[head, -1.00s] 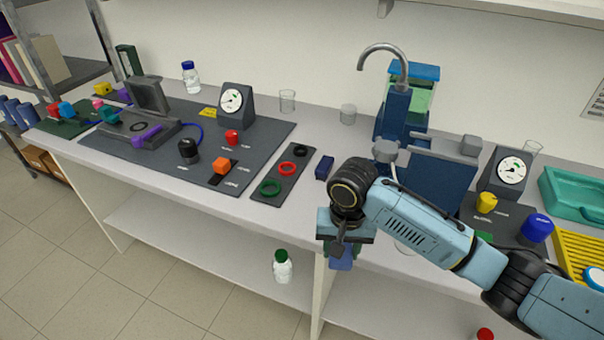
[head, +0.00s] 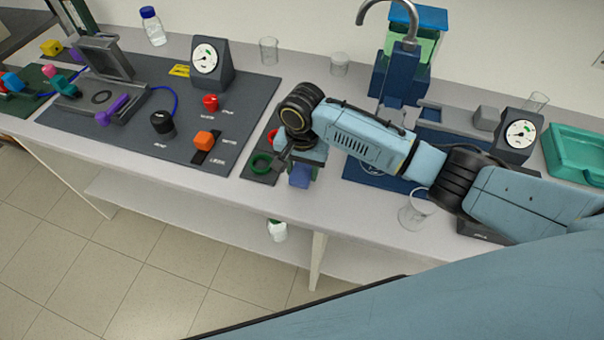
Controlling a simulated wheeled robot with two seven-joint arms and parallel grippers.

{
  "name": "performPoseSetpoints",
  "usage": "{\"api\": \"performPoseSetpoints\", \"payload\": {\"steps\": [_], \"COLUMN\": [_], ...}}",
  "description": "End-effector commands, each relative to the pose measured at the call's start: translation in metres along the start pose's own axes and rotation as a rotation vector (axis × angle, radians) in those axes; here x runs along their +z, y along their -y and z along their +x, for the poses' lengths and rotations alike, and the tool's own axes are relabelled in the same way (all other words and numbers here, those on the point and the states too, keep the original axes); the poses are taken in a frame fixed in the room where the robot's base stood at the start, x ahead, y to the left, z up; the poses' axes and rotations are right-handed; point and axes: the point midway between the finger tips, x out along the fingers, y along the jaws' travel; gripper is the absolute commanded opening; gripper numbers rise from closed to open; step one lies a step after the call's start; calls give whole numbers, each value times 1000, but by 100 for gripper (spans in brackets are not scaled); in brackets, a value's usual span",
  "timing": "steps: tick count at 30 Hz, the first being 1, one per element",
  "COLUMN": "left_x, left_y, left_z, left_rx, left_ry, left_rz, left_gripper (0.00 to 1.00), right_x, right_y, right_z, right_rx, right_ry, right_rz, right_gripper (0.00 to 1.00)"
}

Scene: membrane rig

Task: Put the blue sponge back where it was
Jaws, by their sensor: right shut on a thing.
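The blue sponge (head: 300,177) is held in my right gripper (head: 298,164), near the front edge of the bench, just right of the dark ring mat (head: 257,170). A thin green edge shows on the sponge. The gripper is shut on it, and its fingers are mostly hidden by the wrist. I cannot tell whether the sponge touches the bench top. My left gripper is not in view.
A green ring (head: 261,163) lies on the mat beside my gripper; my arm covers the mat's far end. A glass beaker (head: 415,211) stands under my forearm near the front edge.

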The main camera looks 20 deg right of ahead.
Motion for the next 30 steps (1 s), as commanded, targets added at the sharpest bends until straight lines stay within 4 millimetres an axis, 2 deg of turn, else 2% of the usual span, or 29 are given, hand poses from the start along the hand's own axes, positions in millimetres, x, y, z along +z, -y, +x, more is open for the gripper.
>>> {"api": "performPoseSetpoints", "payload": {"steps": [3,6,17,18,23,30], "left_x": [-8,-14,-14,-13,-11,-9], "left_y": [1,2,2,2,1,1], "left_z": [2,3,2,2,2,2], "left_rx": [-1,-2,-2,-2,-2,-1], "left_ry": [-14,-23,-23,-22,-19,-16], "left_rz": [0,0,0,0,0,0], "left_gripper": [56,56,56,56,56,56], "right_x": [1,0,0,0,0,0], "right_y": [-1,-1,0,0,0,0], "right_z": [20,27,30,31,30,30], "right_rx": [4,2,1,0,1,1], "right_ry": [2,1,1,0,0,0], "right_rz": [0,-1,-1,-1,-1,-1], "right_gripper": [23,23,23,45,66,66]}}
